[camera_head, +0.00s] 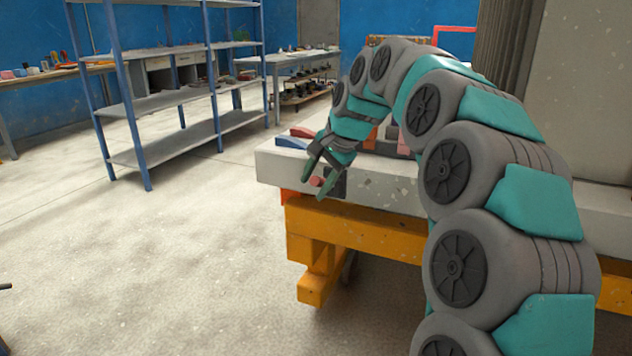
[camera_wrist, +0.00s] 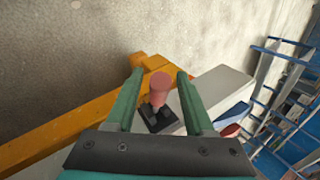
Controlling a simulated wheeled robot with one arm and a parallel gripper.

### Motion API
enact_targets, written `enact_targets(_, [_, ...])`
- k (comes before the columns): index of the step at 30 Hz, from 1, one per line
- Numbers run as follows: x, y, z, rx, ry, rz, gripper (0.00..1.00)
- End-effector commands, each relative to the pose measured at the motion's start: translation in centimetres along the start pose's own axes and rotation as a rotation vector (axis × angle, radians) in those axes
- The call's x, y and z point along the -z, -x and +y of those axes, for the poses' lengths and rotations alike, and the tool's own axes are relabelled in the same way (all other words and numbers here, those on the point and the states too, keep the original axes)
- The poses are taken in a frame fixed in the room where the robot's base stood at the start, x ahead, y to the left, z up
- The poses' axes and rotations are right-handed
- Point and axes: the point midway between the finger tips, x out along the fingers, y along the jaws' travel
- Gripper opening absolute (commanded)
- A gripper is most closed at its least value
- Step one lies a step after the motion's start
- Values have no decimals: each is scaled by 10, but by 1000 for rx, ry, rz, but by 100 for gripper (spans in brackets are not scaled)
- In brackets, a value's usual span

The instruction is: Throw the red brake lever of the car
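The red brake lever is a short round red knob (camera_wrist: 159,84) on a small black base (camera_wrist: 160,118), fixed at the end of the car, a pale slab (camera_head: 400,180) on an orange frame (camera_head: 370,233). In the head view the knob (camera_head: 316,181) shows small between the fingers. My gripper (camera_head: 318,182) is open, its two green fingers pointing down at the car's end. In the wrist view my gripper (camera_wrist: 160,72) has one finger on each side of the knob, with a gap on both sides. I see no contact.
A blue piece (camera_head: 292,142) and a red piece (camera_head: 302,132) lie on the slab near the lever. A blue-framed shelf (camera_head: 186,98) stands at the left, with a workbench (camera_head: 300,56) behind. The floor (camera_head: 140,260) left of the car is clear.

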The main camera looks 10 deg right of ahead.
Motion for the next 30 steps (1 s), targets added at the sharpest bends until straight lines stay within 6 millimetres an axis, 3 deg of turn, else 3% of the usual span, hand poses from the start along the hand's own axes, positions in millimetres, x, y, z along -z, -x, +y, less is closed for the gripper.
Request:
enact_targets(2, [0,0,0,0,0,0,43])
enact_targets(13, [0,0,0,0,0,0,1])
enact_targets(30, [0,0,0,0,0,0,0])
